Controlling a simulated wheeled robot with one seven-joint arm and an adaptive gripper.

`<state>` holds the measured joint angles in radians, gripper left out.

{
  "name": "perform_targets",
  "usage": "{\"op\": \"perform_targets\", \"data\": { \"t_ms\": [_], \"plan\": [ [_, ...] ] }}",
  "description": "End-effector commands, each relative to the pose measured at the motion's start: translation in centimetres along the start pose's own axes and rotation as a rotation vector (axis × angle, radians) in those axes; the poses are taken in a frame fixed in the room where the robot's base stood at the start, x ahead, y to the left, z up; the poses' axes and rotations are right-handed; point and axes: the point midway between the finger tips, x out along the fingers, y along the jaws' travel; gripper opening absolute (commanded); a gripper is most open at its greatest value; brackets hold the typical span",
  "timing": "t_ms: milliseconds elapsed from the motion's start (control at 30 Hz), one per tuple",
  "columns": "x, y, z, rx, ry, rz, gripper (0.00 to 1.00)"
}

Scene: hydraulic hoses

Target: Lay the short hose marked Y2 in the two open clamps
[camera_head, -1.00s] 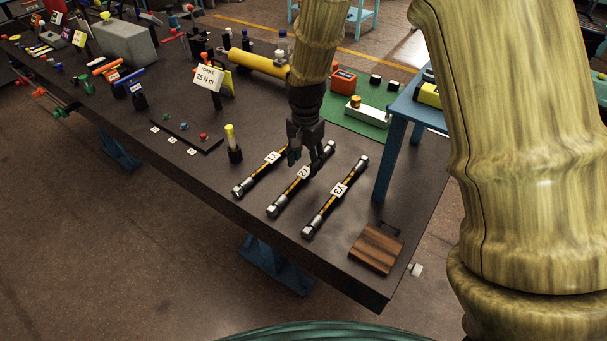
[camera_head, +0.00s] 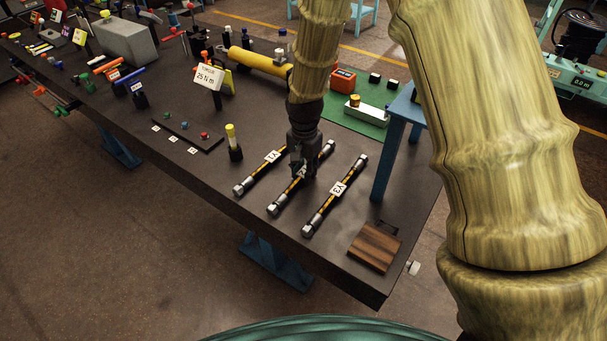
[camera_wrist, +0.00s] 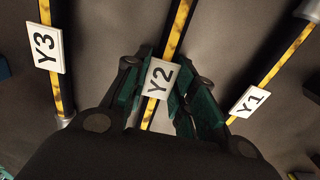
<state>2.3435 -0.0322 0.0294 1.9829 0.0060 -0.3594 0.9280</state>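The short hose Y2 (camera_head: 285,199) is black and yellow with silver end fittings. It lies on the dark bench between the hoses Y1 (camera_head: 252,181) and Y3 (camera_head: 322,216). My gripper (camera_head: 303,174) is down over its middle, hiding part of it and most of its tag in the head view. In the wrist view, my gripper's green-padded fingers (camera_wrist: 161,95) stand either side of the Y2 tag (camera_wrist: 159,77), with narrow gaps showing beside the hose. The fingers look open, with contact unclear. I cannot make out the two open clamps.
A wooden block (camera_head: 375,246) lies near the front right corner. A blue stand (camera_head: 394,150) rises right of the hoses. A yellow-topped post (camera_head: 233,145) and a torque sign (camera_head: 208,78) stand to the left. A green mat (camera_head: 338,112) lies behind.

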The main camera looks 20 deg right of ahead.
Motion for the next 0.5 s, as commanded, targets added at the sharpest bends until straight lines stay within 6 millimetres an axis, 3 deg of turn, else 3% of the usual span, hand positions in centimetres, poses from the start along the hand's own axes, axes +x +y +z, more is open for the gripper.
{"op": "perform_targets", "data": {
  "t_ms": [100, 500],
  "plan": [
    [0.01, 0.02, 0.01, 0.0, 0.0, 0.001, 0.0],
    [-0.61, -0.05, -0.04, 0.0, 0.001, -0.001, 0.0]
  ]
}}
